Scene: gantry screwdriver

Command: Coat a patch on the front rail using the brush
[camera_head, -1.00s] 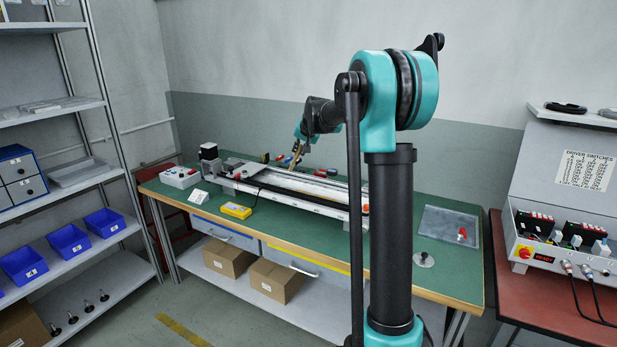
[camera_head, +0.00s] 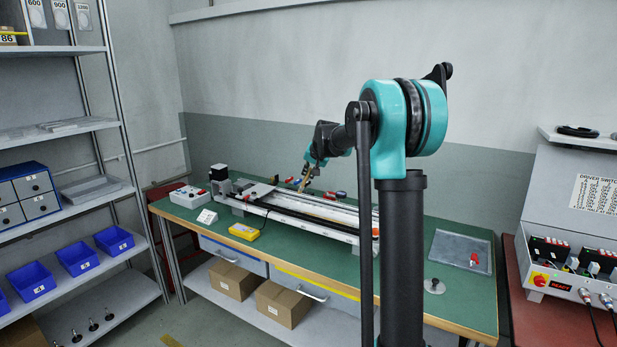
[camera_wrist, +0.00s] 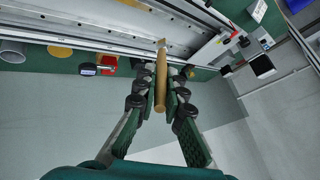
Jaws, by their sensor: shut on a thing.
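My gripper (camera_wrist: 163,80) is shut on the brush (camera_wrist: 161,70), whose wooden handle stands between the fingers in the wrist view. The brush also shows as a small tan stick in the head view (camera_head: 305,181), above the back part of the gantry. The long gantry unit (camera_head: 300,217) lies along the green bench, with its pale front rail (camera_head: 318,229) on the near side. In the wrist view, long metal rails (camera_wrist: 90,37) cross the top, by the brush's far end. The bristles are not clear, and I cannot tell whether the brush touches a rail.
A yellow device (camera_head: 243,231), a white card (camera_head: 207,217) and a control box (camera_head: 189,196) sit at the bench's left. A grey tray (camera_head: 455,252) lies at the right. A red block (camera_wrist: 108,63) and tins lie behind the gantry.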

